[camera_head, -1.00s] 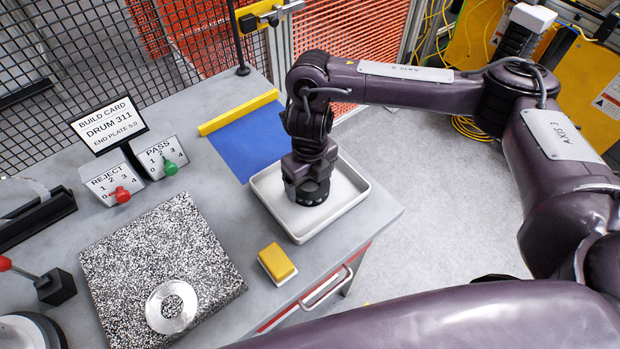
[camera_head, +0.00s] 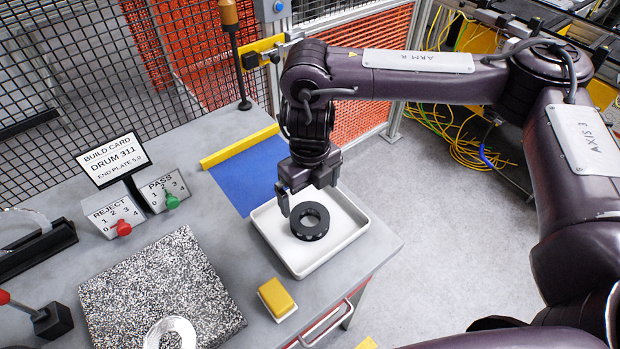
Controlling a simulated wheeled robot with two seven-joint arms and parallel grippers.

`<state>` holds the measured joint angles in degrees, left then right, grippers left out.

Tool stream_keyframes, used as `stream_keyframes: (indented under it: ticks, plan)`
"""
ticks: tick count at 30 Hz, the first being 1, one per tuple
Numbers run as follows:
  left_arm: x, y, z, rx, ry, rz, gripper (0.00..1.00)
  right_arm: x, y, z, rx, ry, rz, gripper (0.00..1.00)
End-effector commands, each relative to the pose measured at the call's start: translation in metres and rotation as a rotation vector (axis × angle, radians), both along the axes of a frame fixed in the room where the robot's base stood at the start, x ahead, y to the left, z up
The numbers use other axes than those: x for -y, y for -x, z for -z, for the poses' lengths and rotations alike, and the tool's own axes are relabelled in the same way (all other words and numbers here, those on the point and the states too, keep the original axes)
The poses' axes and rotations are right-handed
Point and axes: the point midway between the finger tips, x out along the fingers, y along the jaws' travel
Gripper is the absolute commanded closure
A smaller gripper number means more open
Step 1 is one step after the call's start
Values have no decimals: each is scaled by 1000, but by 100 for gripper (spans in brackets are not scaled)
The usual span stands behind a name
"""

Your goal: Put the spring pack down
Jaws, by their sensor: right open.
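The spring pack (camera_head: 310,236), a dark ring with a central hole, lies flat in the white tray (camera_head: 349,237) near the table's right corner. My right gripper (camera_head: 304,200) is above it and slightly behind it in the picture, pointing down. Its jaws are open, and one finger shows at the left of the ring. The ring looks clear of the gripper, though the far finger is partly hidden. My left gripper is not in view.
A blue mat (camera_head: 246,171) with a yellow bar (camera_head: 239,146) lies behind the tray. A yellow block (camera_head: 277,297) sits in front. A speckled plate (camera_head: 160,285) bears a silver ring (camera_head: 170,334). REJECT (camera_head: 114,215) and PASS (camera_head: 162,193) counters stand left.

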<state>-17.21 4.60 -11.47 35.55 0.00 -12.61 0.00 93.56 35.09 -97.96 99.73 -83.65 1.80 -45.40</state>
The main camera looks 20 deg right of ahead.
Motion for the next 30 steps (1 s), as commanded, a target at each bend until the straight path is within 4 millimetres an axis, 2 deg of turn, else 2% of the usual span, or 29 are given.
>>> stream_keyframes:
  ticks: [3, 9, 30]
  plan:
    - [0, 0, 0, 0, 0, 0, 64, 0, -1, -18, 2, 0, 0, 0]
    - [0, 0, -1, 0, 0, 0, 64, 0, 0, -31, -1, 1, 0, 0]
    - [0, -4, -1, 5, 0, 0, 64, 0, 0, -32, -1, 0, 0, 0]
